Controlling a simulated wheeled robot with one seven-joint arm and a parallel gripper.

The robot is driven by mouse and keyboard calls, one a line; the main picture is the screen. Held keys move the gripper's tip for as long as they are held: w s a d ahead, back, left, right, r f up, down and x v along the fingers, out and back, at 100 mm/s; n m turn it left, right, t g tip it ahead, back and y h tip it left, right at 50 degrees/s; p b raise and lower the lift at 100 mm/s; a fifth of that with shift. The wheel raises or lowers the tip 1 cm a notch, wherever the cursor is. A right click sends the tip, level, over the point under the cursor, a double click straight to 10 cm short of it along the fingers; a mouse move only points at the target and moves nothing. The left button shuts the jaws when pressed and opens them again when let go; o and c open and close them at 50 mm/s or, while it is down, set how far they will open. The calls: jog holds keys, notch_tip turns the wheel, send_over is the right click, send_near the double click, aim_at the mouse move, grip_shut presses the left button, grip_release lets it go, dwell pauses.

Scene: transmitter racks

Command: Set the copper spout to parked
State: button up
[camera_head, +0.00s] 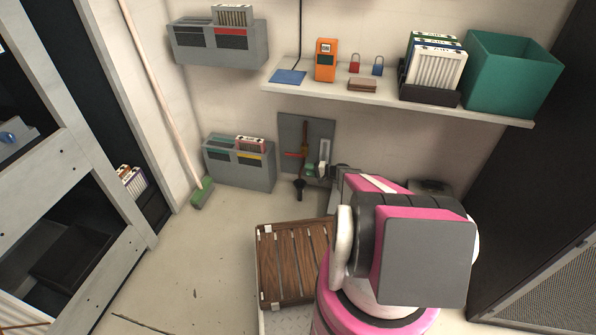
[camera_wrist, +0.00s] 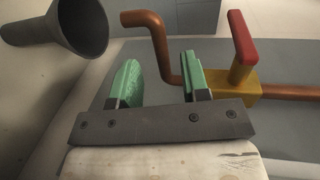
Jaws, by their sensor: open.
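The copper spout (camera_wrist: 158,48) is a bent pipe in the wrist view. It runs out of a yellow valve body (camera_wrist: 238,88) with a red lever (camera_wrist: 243,38), and its free end turns left toward a dark grey funnel (camera_wrist: 80,25). My gripper (camera_wrist: 158,72) is open, with green pads on both fingers. The spout's lower bend shows in the gap between the fingers; I cannot tell its depth relative to them. In the head view my gripper (camera_head: 317,168) is small, in front of the grey wall panel (camera_head: 322,130), and the spout is hard to make out there.
A shelf (camera_head: 400,99) with an orange meter (camera_head: 326,61) and a teal bin (camera_head: 510,75) juts out above. A grey wall box (camera_head: 240,170) and a broom (camera_head: 201,192) are to the left. A wooden slatted crate (camera_head: 290,262) stands below. Floor at the left is clear.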

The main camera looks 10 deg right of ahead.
aim_at(302, 168)
jog(key=x, duration=0.6)
jog(key=shift+a, duration=0.3)
jog(key=shift+w+f, duration=0.1)
jog(key=shift+w, duration=0.05)
grip_shut()
